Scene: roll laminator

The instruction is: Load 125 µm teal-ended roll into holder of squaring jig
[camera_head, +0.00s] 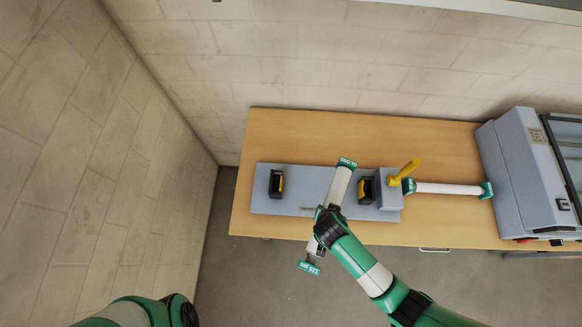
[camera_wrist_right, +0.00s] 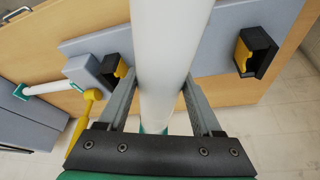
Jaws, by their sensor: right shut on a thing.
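The white roll with teal ends (camera_head: 341,185) is held by my right gripper (camera_head: 325,212). It slants over the front of the jig, its near teal end (camera_head: 309,267) reading 125 µm and hanging beyond the table's front edge. In the right wrist view the roll (camera_wrist_right: 160,55) passes between the fingers of the right gripper (camera_wrist_right: 161,90). The squaring jig (camera_head: 230,203) is a grey-blue plate with a left black-and-yellow holder (camera_head: 276,184) and a right one (camera_head: 366,189). Both look empty. My left gripper is out of view; only part of that arm shows at the bottom left.
A grey block (camera_head: 390,197) with a yellow handle (camera_head: 405,172) stands at the jig's right end. A second white teal-ended roll (camera_head: 448,188) lies right of it, beside the grey laminator (camera_head: 510,180). The table (camera_head: 330,127) is clear behind the jig. Walls stand behind and left.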

